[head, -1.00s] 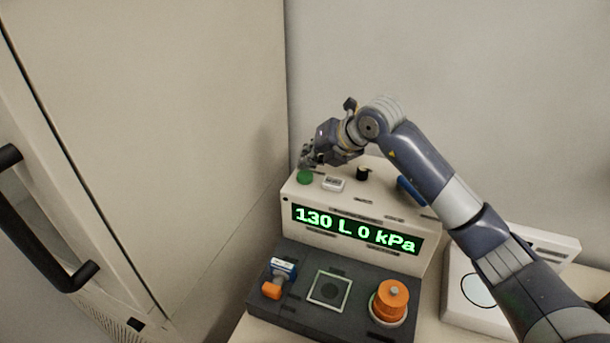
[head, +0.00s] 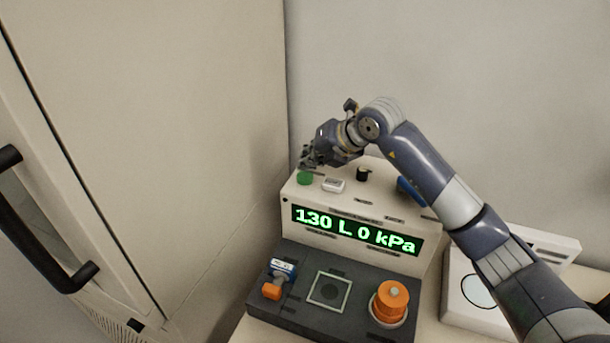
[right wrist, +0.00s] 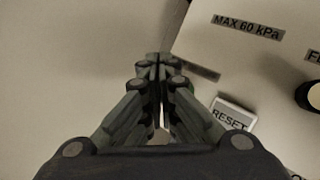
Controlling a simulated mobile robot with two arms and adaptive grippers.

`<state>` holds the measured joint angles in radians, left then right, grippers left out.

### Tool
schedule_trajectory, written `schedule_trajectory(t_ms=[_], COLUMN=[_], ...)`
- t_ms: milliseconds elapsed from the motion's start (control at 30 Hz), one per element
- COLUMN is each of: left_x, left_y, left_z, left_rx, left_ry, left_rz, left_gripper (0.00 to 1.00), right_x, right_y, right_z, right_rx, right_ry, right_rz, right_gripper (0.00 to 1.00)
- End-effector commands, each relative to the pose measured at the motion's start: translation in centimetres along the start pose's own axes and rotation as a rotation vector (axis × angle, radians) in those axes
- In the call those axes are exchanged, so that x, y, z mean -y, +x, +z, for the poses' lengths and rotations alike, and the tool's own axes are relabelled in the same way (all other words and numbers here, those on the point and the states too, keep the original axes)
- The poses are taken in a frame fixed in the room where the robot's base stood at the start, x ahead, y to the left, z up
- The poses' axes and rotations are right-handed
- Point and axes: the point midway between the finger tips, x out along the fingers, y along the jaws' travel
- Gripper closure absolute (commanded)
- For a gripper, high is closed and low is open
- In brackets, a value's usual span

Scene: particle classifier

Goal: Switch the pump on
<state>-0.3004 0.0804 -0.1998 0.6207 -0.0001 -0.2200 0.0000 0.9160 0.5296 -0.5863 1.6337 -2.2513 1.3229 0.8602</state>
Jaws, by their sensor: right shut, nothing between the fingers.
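The particle classifier (head: 290,222) is a cream console with a lit green display (head: 355,231) reading "130 L 0 kPa". A round green button (head: 305,178) sits at the left of its sloped top. My right gripper (head: 306,164) is shut and empty, its fingertips just above the green button in the head view. I cannot tell whether they touch it. In the right wrist view the shut fingers (right wrist: 158,66) hide the button, and a white RESET key (right wrist: 232,117) lies to their right. My left gripper is not in view.
A white key (head: 333,185) and a black knob (head: 363,173) sit right of the green button. The dark front deck holds a blue and orange valve (head: 272,291) and an orange cylinder (head: 390,300). A cabinet with a black handle (head: 45,255) stands left. A white device (head: 470,310) stands right.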

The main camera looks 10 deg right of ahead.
Motion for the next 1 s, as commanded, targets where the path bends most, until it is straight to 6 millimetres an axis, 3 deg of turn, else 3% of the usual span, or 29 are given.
schedule_trajectory(t_ms=[1000], left_x=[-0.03], left_y=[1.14], left_z=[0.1], left_rx=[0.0], left_ry=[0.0], left_rz=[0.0], left_gripper=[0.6], right_x=[0.66], right_y=[0.89], right_z=[-0.67], right_rx=[0.0], right_ry=[0.0], right_rz=[0.0], right_gripper=[1.0])
